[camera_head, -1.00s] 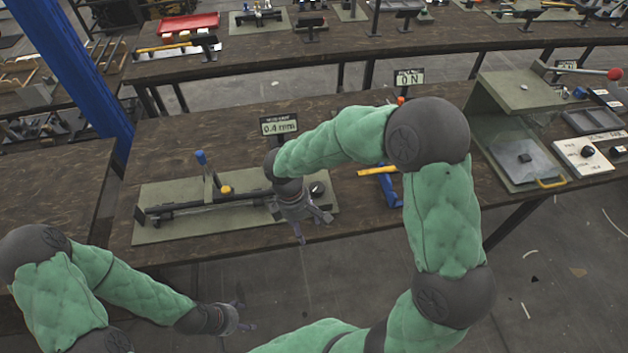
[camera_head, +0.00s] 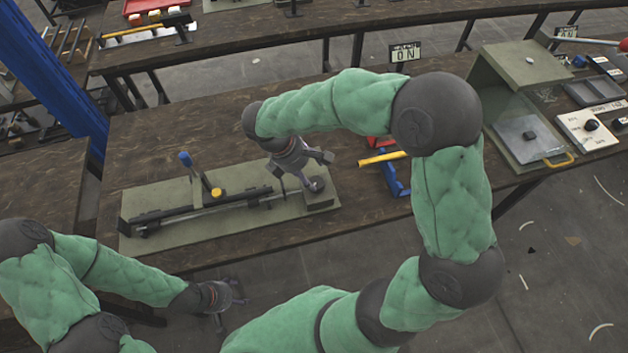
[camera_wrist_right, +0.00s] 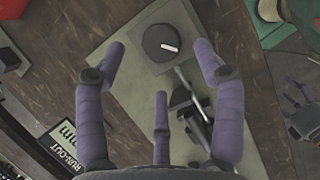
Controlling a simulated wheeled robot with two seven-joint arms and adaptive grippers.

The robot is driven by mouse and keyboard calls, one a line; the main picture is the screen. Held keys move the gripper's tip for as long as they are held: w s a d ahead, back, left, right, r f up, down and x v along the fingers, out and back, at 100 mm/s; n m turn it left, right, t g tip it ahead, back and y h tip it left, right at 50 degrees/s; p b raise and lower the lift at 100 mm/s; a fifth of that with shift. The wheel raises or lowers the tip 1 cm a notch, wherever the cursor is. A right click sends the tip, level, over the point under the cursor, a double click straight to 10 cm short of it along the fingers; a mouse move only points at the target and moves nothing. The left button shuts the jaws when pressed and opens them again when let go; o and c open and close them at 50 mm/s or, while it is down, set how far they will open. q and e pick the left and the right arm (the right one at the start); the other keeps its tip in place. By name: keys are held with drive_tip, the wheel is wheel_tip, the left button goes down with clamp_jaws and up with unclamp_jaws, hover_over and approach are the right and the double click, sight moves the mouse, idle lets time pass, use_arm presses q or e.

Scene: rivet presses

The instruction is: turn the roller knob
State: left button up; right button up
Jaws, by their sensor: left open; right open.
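The roller knob (camera_wrist_right: 163,42) is a dark round cap with a white mark, on a square block at one end of the green-grey plate (camera_wrist_right: 130,95) in the right wrist view. In the head view the knob (camera_head: 316,184) is at the right end of the fixture, partly behind my gripper. My right gripper (camera_head: 306,180) is open beside and above the knob. In the wrist view the knob shows beyond the spread fingers of this gripper (camera_wrist_right: 158,60), with no visible contact. My left gripper (camera_head: 226,303) is open and empty, in front of the table edge.
A rod with a blue-tipped lever (camera_head: 186,160) lies along the fixture plate. A yellow-and-blue tool (camera_head: 385,160) is to the right of the knob. A press with a green-grey top (camera_head: 520,68) stands farther right. A run-out display (camera_wrist_right: 62,148) is near the plate.

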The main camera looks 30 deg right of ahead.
sight(316, 182)
drive_tip(key=shift+b+x, duration=0.6)
drive_tip(key=shift+x, duration=1.95)
drive_tip(key=c, duration=1.1)
